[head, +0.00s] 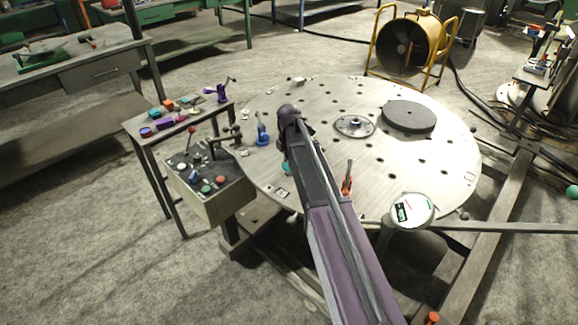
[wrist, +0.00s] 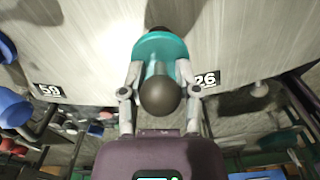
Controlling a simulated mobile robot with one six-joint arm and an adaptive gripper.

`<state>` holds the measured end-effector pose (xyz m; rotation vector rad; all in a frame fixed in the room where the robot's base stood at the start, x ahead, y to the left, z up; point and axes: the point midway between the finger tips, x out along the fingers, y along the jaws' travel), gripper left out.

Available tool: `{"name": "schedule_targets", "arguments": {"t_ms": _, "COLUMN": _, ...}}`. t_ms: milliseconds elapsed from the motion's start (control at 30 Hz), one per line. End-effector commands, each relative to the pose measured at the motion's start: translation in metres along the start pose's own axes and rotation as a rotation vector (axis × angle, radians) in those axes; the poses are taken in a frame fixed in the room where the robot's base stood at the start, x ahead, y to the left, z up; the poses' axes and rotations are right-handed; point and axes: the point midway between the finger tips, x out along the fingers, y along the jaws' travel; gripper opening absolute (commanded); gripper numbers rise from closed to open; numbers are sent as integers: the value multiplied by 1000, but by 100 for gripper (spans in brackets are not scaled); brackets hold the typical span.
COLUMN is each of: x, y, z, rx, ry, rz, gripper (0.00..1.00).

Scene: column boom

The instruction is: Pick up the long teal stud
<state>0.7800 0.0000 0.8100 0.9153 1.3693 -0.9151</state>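The teal stud (wrist: 158,46) is in the wrist view, between the number plates 59 and 26 on the round plate. It has a wide teal flange, a narrower teal stem and a dark ball toward the camera. My gripper (wrist: 159,68) has one finger on each side of the stem, just below the flange. Whether the fingers press on the stem or leave a small gap is not clear. In the head view a small teal patch (head: 285,168) shows beside my arm near the plate's left edge; my arm hides my gripper there.
The round perforated plate (head: 440,155) carries a dark disc (head: 409,116), a flanged hub (head: 354,126), a blue clamp (head: 262,132) and a red-handled tool (head: 347,180). A control box (head: 208,182) and a small table of coloured parts (head: 135,123) stand left. A round gauge (head: 411,210) sits at the front edge.

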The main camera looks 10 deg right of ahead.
Motion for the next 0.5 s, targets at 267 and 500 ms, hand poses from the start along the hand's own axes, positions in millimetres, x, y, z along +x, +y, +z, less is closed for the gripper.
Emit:
{"name": "schedule_targets", "arguments": {"t_ms": 267, "x": 0, "y": 0, "z": 0, "rx": 0, "ry": 0, "rz": 0, "gripper": 0}}
{"name": "schedule_targets", "arguments": {"t_ms": 500, "x": 0, "y": 0, "z": 0, "rx": 0, "ry": 0, "rz": 0, "gripper": 0}}
